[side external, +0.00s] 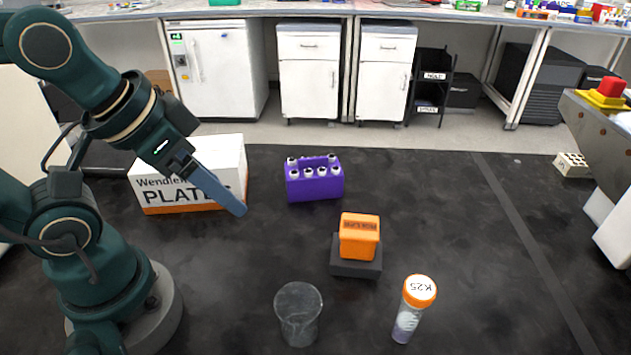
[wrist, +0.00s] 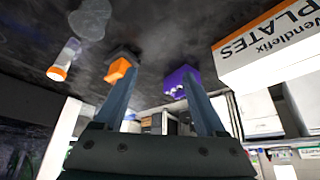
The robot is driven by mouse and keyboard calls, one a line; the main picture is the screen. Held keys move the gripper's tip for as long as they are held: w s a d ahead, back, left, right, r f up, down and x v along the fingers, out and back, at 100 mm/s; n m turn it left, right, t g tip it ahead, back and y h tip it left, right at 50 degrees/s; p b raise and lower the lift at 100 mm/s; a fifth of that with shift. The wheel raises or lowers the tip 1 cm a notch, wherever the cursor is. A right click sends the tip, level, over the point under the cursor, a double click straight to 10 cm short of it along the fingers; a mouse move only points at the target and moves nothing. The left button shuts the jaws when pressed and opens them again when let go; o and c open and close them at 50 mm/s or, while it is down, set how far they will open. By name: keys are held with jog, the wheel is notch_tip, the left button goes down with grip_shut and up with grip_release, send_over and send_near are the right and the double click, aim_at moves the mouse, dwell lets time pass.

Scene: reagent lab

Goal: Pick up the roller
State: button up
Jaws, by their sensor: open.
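No thing here clearly reads as a roller. An orange block with a dark, unreadable label (side external: 359,238) sits on a dark grey base (side external: 354,266) near the middle of the black bench; I cannot tell if it is the roller. In the wrist view the orange block (wrist: 119,70) shows beyond the left finger. My gripper (side external: 243,211) is in the air, left of the block and apart from it, its blue fingers pointing down to the right. In the wrist view my gripper (wrist: 159,72) is open, with nothing between the fingers.
A Wendlefix plates box (side external: 190,178) stands behind my gripper. A purple rack with white-capped vials (side external: 315,180) is behind the block. A clear beaker (side external: 298,318) and an orange-capped tube (side external: 412,310) stand in front. The bench right of the block is mostly clear.

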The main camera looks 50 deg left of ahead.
jog(key=shift+o, duration=1.3)
jog(key=w+a+r+m+t+y, duration=0.25)
jog(key=w+r+t, duration=0.25)
jog(key=w, duration=0.5)
jog(key=m+h, duration=0.9)
jog(key=h, duration=0.3)
send_over(355, 225)
jog(key=a, duration=0.3)
notch_tip(355, 225, down, 8)
jog(key=shift+n+g+h, duration=0.45)
jog(key=shift+n+g, duration=0.2)
jog(key=shift+g, duration=0.25)
jog(key=s+f, duration=0.1)
jog(key=f, duration=0.2)
jog(key=s+f, duration=0.1)
jog(key=f, duration=0.1)
jog(key=shift+s, duration=0.3)
jog(key=shift+w+d+f, duration=0.1)
jog(key=shift+f, duration=0.15)
jog(key=shift+x, duration=2.4)
